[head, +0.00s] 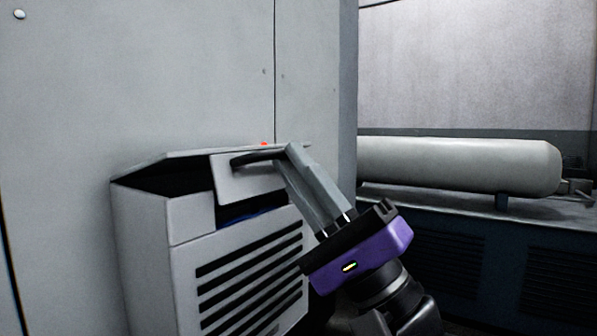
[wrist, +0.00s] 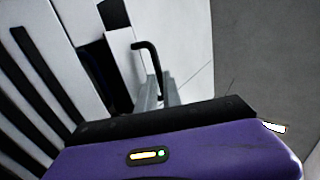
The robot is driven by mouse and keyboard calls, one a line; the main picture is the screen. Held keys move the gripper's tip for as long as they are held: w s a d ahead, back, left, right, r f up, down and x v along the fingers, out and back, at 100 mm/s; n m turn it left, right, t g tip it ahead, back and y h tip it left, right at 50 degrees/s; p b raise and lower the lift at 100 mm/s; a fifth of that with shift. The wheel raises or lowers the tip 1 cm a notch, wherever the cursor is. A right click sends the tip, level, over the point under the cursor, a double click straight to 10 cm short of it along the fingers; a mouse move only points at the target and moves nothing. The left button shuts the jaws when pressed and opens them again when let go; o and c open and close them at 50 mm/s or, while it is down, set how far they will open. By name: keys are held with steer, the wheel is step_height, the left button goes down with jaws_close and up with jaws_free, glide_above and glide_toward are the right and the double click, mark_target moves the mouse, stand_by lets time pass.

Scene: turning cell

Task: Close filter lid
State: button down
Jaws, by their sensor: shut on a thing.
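The grey filter box (head: 155,240), with a slotted front, is fixed to the grey machine wall. Its lid (head: 190,154) is tilted up a little, with a dark gap at the side and under the front flap (head: 240,182). A bit of blue shows inside the gap. My gripper (head: 291,152) is shut on the lid's black bar handle (head: 255,157), at its right end. In the wrist view the fingers (wrist: 159,88) close on the lower part of the handle (wrist: 148,52), beside the pale flap (wrist: 121,62). The fingertip contact is partly hidden.
The tall machine wall (head: 130,80) stands right behind the box. A small red thing (head: 264,144) shows just above the lid. A pale horizontal tank (head: 455,165) lies at the right, on a dark louvred unit (head: 480,260). Space above the lid is clear.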

steer(key=shift+w+a+f+g, duration=0.2)
steer(key=shift+a+f+g, duration=0.1)
steer(key=shift+a+f, duration=0.15)
steer(key=c, duration=1.8)
jaws_free()
steer(key=shift+a, duration=0.1)
steer(key=shift+r, duration=0.1)
steer(key=shift+d+r, duration=0.2)
steer(key=shift+d, duration=0.15)
steer(key=shift+f, duration=0.1)
steer(key=v, duration=0.7)
steer(key=shift+s+d+f+b, duration=0.1)
steer(key=shift+s+f+b, duration=0.1)
steer(key=shift+f+b, duration=0.15)
